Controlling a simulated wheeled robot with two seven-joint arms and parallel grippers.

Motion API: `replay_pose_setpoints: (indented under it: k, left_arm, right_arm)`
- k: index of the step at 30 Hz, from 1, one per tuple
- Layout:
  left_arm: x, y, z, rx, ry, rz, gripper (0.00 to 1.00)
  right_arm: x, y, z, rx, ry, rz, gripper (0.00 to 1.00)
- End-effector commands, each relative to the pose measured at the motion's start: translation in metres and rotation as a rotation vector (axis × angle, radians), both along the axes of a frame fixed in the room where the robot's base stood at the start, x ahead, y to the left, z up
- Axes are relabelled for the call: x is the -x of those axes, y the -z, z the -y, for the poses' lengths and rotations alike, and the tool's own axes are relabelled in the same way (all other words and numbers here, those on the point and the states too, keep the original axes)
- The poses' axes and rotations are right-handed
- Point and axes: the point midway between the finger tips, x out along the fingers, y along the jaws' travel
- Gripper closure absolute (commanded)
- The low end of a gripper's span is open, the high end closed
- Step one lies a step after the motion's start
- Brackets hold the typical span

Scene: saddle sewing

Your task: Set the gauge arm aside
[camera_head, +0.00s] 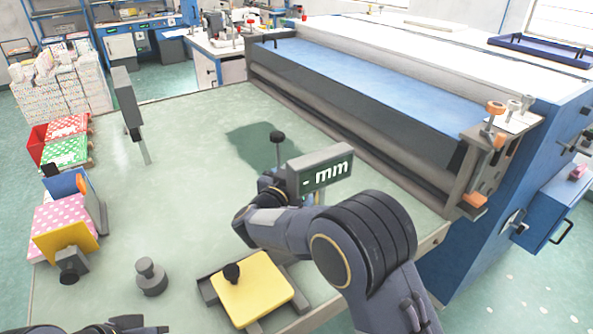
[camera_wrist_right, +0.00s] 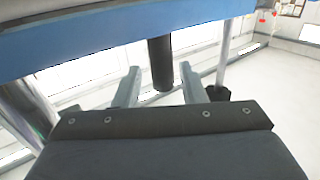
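No part is labelled as the gauge arm; a dark upright post with a round black knob (camera_head: 277,137) stands behind a dark "- mm" display (camera_head: 320,172) near the table's middle. My right gripper (camera_head: 268,182) is low beside them, partly hidden by my right arm. In the right wrist view its two grey fingers (camera_wrist_right: 160,90) are apart, with a dark cylinder (camera_wrist_right: 160,62) between them. I see no clear contact. Only a dark part of my left arm (camera_head: 125,328) shows at the bottom left; its fingers cannot be made out.
A yellow pad (camera_head: 252,287) with a black knob lies in a dark frame at the front. A grey knobbed piece (camera_head: 150,277) stands left of it. Coloured panels (camera_head: 65,225) line the left edge. A large blue machine (camera_head: 360,85) borders the table (camera_head: 190,200) behind.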

Motion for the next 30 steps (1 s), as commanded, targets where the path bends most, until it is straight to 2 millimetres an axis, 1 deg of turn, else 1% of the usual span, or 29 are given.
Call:
replay_pose_setpoints:
  k: [4, 7, 11, 15, 18, 21, 24, 30]
  left_arm:
    - [0.0, 0.0, 0.0, 0.0, 0.0, 0.0, 0.64]
    - [0.0, 0.003, 0.0, 0.0, 0.0, 0.0, 0.64]
    - [0.0, 0.011, 0.0, 0.0, 0.0, 0.0, 0.64]
    - [0.0, 0.017, 0.0, 0.0, 0.0, 0.0, 0.64]
    - [0.0, 0.02, 0.0, 0.0, 0.0, 0.0, 0.64]
    - [0.0, 0.021, 0.0, 0.0, 0.0, 0.0, 0.64]
    - [0.0, 0.022, 0.0, 0.0, 0.0, 0.0, 0.64]
    - [0.0, 0.021, 0.0, 0.0, 0.0, 0.0, 0.64]
  right_arm:
    - [0.001, 0.001, -0.001, 0.0, -0.002, -0.001, 0.62]
    - [0.007, 0.002, -0.004, -0.001, -0.004, -0.001, 0.62]
    - [0.025, 0.003, -0.013, 0.0, -0.005, -0.001, 0.62]
    - [0.048, 0.002, -0.022, 0.0, -0.004, 0.0, 0.62]
    - [0.06, 0.002, -0.027, 0.0, -0.002, 0.0, 0.62]
    - [0.068, 0.001, -0.031, 0.0, -0.002, 0.0, 0.62]
    - [0.071, 0.001, -0.032, 0.0, -0.001, 0.0, 0.62]
    - [0.072, 0.0, -0.032, 0.001, 0.0, 0.0, 0.62]
